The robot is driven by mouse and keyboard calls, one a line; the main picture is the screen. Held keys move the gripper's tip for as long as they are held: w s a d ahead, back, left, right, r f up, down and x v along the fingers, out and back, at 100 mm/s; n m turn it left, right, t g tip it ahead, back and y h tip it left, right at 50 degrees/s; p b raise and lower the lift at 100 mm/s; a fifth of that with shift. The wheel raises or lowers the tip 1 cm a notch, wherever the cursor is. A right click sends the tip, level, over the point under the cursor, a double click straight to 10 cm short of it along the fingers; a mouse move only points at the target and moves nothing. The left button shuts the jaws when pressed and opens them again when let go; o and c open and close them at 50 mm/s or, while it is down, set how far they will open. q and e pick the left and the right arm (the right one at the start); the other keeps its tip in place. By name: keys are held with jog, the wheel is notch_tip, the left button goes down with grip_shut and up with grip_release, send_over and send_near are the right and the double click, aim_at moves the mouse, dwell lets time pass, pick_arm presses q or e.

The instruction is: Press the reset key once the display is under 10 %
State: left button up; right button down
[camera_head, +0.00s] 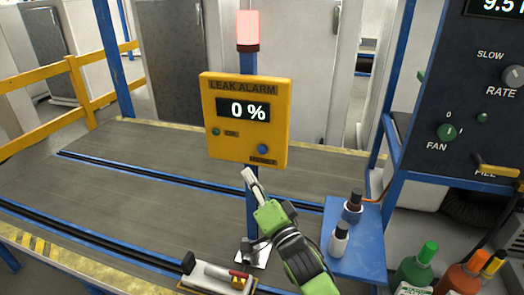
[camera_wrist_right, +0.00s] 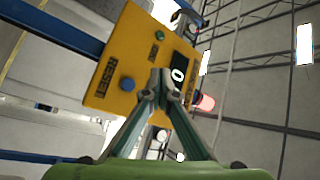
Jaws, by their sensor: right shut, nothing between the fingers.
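A yellow leak alarm box (camera_head: 226,148) stands on a blue post, and it also shows turned sideways in the right wrist view (camera_wrist_right: 120,42). Its display (camera_head: 243,110) reads 0 %. A blue round key (camera_head: 262,149) sits at the lower right of the box, above a RESET label; in the right wrist view the blue key (camera_wrist_right: 127,84) is left of the fingertips. A small green button (camera_head: 216,132) is at the left. My right gripper (camera_head: 249,174) is shut and empty, just below the box and apart from the key. My left gripper is not in view.
A red lamp (camera_head: 247,30) glows above the box. A dark panel (camera_head: 470,100) with FAN and RATE knobs stands at the right. A blue shelf (camera_head: 357,262) holds small bottles. More bottles (camera_head: 414,268) stand at the lower right. A yellow railing (camera_head: 75,80) is at the left.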

aim_at(262, 150)
jog(key=shift+w, duration=0.1)
jog(key=shift+w+d+b, duration=0.45)
jog(key=shift+w+b, duration=0.15)
jog(key=shift+w, duration=0.8)
jog(key=shift+w+d+b, duration=0.45)
jog(key=shift+w+b, duration=0.1)
jog(key=shift+w, duration=0.8)
jog(key=shift+w+d+b, duration=0.45)
jog(key=shift+w+b, duration=0.15)
jog(key=shift+w, duration=0.8)
jog(key=shift+w+d, duration=0.15)
jog(key=shift+w, duration=0.25)
jog(key=shift+w+d, duration=0.15)
jog(key=shift+w, duration=0.2)
jog(key=shift+s, duration=0.1)
jog(key=shift+s+a+p, duration=0.25)
jog(key=shift+s+p, duration=0.2)
jog(key=shift+s, duration=0.25)
